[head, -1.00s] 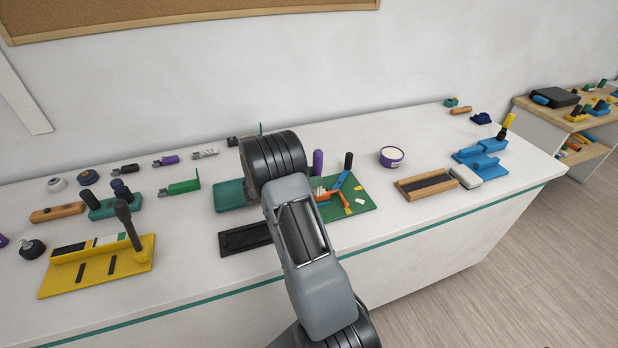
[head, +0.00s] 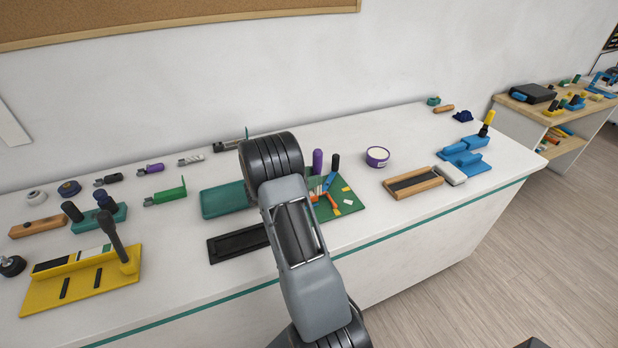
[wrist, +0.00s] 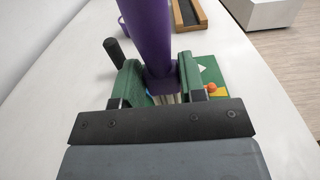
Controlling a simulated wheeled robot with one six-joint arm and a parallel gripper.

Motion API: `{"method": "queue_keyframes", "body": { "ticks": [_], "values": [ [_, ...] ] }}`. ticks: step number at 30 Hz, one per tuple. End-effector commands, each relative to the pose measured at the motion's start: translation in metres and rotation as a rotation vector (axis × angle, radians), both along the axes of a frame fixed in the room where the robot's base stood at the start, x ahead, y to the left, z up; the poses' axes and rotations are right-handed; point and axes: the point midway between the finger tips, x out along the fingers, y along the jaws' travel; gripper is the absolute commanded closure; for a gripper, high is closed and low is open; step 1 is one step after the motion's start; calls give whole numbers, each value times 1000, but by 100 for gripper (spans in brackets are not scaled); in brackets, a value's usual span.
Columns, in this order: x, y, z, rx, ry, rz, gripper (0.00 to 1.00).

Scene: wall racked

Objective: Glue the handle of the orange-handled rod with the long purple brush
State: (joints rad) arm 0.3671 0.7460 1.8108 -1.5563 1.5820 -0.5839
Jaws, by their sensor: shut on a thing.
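The long purple brush (wrist: 151,40) stands upright between my gripper's green fingers (wrist: 158,88), which are shut on it just around its collar. Pale bristles show below the collar in the wrist view. An orange piece (head: 333,205), possibly the rod's handle, lies on the green board (head: 350,207), partly hidden. An orange round end (wrist: 211,88) shows right of the fingers in the wrist view. A purple pot (head: 377,158) with pale contents stands right of the board.
A black upright handle (head: 335,161) stands close to the brush. A black tray (head: 237,244) and teal tray (head: 222,201) lie left of the board. A wooden-framed block (head: 413,184) lies right. A yellow rack (head: 80,290) stands at the left. Clear white tabletop surrounds the pot.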

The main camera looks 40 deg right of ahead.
Motion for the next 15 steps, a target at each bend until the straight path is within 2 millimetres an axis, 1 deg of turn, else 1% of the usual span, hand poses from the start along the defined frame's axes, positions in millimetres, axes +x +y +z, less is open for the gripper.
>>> {"method": "queue_keyframes", "body": {
  "ticks": [4,15],
  "values": [
    [-3,-6,-2,3,1,-1,86],
    [-2,-3,-3,5,2,0,86]
  ]
}}
